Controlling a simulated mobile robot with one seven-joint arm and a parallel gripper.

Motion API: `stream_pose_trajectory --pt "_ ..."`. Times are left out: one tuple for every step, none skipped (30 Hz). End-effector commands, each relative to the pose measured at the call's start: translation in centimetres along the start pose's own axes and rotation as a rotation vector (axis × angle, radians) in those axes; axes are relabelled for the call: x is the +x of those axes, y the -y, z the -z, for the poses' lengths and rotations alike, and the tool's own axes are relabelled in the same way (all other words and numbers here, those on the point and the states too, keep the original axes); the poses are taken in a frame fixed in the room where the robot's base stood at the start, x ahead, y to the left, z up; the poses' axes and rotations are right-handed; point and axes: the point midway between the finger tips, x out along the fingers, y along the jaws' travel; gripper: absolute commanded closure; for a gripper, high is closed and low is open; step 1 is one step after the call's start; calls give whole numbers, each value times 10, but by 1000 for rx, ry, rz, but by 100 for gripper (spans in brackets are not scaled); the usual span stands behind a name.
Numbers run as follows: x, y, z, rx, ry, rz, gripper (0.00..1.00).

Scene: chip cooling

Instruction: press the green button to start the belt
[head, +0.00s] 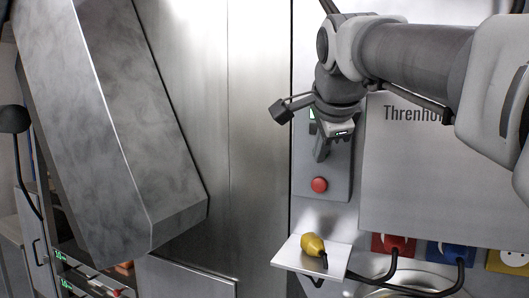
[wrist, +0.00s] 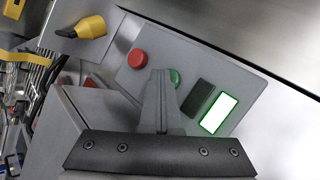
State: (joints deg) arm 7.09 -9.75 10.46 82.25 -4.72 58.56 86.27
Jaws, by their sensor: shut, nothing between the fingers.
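The green button (wrist: 175,77) shows in the wrist view on a grey control panel (wrist: 240,80), partly covered by my gripper fingers. In the head view my gripper hides it. My gripper (wrist: 160,73) is shut and empty, its fingertips in front of the panel beside the green button, between it and the red button. I cannot tell whether they touch the panel. In the head view my gripper (head: 321,158) hangs over the panel, just above the red button (head: 319,184). The red button (wrist: 137,57) is in plain sight in the wrist view.
A lit, green-edged display (wrist: 218,113) and a dark window (wrist: 197,98) sit on the panel. Below it, a small shelf (head: 290,257) holds a yellow plug-like item (head: 313,244). Red (head: 380,243) and blue (head: 440,251) sockets with cables are to the right. A slanted metal housing (head: 110,120) stands left.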

Motion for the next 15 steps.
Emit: stream_pose_trajectory --pt "1 0 1 1 -1 0 100" --pt "1 0 1 1 -1 0 100" --pt "1 0 1 1 -1 0 100" --pt "1 0 1 1 -2 0 100" --pt "1 0 1 1 -2 0 100" --pt "1 0 1 1 -2 0 100" --pt "1 0 1 1 -2 0 100" --pt "1 0 1 1 -2 0 100" --pt "1 0 1 1 -2 0 100" --pt "0 0 1 1 -2 0 100" --pt "0 -1 0 1 -2 0 100" --pt "-1 -1 0 1 -2 1 100" --pt "-2 -2 -1 1 -2 1 100" --pt "-2 -3 -1 1 -2 1 100" --pt "-4 -4 -2 1 -2 1 100"
